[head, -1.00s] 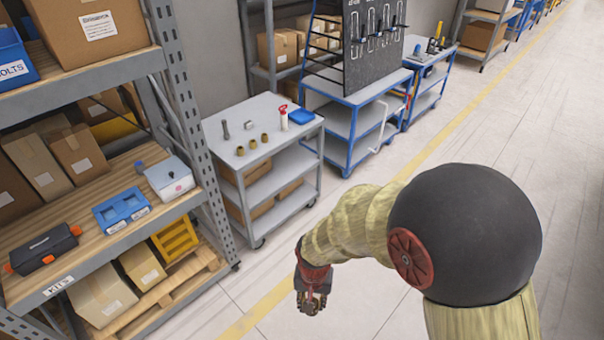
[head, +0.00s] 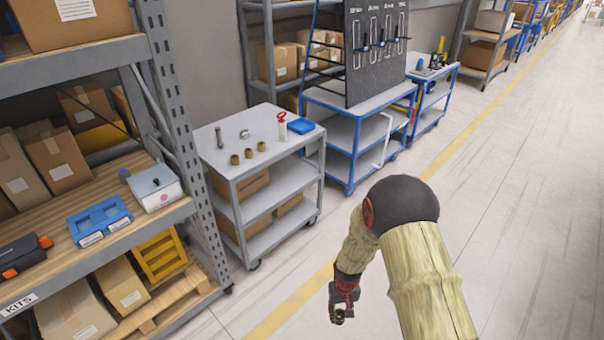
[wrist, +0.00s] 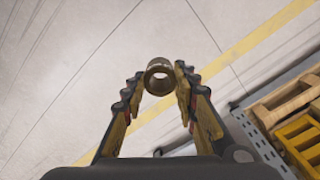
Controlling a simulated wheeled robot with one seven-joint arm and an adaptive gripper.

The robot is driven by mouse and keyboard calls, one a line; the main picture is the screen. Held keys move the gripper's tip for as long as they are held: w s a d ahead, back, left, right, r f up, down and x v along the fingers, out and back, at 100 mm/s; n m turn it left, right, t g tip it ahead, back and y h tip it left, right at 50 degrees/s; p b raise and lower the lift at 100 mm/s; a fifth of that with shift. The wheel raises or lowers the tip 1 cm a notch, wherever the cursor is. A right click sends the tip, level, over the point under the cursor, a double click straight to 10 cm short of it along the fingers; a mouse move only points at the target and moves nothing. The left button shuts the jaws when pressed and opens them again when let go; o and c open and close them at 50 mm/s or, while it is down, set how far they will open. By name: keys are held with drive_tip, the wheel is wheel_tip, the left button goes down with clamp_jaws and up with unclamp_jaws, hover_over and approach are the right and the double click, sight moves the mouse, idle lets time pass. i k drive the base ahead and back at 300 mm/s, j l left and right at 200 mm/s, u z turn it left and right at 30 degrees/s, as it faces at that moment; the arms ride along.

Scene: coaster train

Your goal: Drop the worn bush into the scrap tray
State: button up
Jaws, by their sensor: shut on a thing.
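My gripper (head: 342,312) hangs low over the open floor, right of the grey cart. In the wrist view my gripper (wrist: 157,82) is shut on a dull brass-brown ring-shaped bush (wrist: 160,80), held between the fingertips with its bore facing the camera. In the head view the held bush is too small to make out clearly. A small blue tray (head: 301,126) lies at the right of the cart's top; I cannot tell whether it is the scrap tray.
The grey cart (head: 210,139) carries three brass bushes (head: 249,153), a bolt-like part (head: 219,138) and a white bottle with a red top (head: 282,126). A shelf rack with a blue bin (head: 100,220) stands left. Blue carts (head: 342,125) stand behind. The floor at right is clear.

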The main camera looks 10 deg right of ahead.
sight(304, 127)
drive_tip(key=i+l, duration=0.2)
drive_tip(key=i, duration=0.3)
drive_tip(key=i+l, duration=0.2)
drive_tip(key=i, duration=0.3)
drive_tip(key=i+l, duration=0.15)
drive_tip(key=i, duration=0.35)
drive_tip(key=i+l+u, duration=0.1)
drive_tip(key=i, duration=0.4)
drive_tip(key=i+l, duration=0.35)
drive_tip(key=i, duration=0.15)
drive_tip(key=i+l, duration=0.2)
drive_tip(key=i, duration=0.3)
drive_tip(key=i+l, duration=0.25)
drive_tip(key=i, duration=0.25)
drive_tip(key=u, duration=0.05)
